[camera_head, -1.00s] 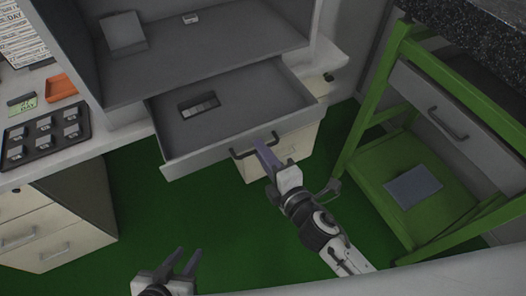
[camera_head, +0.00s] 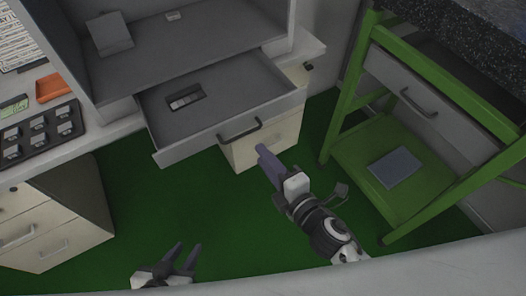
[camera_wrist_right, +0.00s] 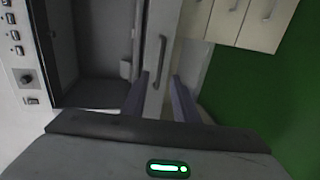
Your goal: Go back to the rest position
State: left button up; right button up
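My right gripper (camera_head: 262,150) is in the middle of the head view, below and right of the handle (camera_head: 240,131) of a pulled-out grey drawer (camera_head: 215,138). My left gripper (camera_head: 187,256) is low in the head view over the green floor, fingers apart and empty.
The open drawer holds a small dark tray (camera_head: 185,98). A green frame shelf (camera_head: 350,100) with a grey drawer and a flat grey item (camera_head: 395,166) stands at right. A counter with a black tray (camera_head: 42,135) and orange bin (camera_head: 52,87) is at left. Green floor between is clear.

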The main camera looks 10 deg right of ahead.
jog(key=shift+s+d+r, duration=0.1)
jog(key=shift+s+d, duration=0.05)
jog(key=shift+s, duration=0.25)
jog(key=s+d+f+m+g+h, duration=0.1)
jog(key=s+d+f+m+g, duration=0.2)
jog(key=m, duration=0.7)
jog(key=s+d+f+m+g+h, duration=0.2)
jog(key=s+d+f+m, duration=0.6)
jog(key=s, duration=0.5)
notch_tip(320, 180, down, 3)
jog(key=m+g, duration=0.1)
jog(key=m, duration=0.1)
jog(key=shift+m+h, duration=0.3)
jog(key=shift+m, duration=0.1)
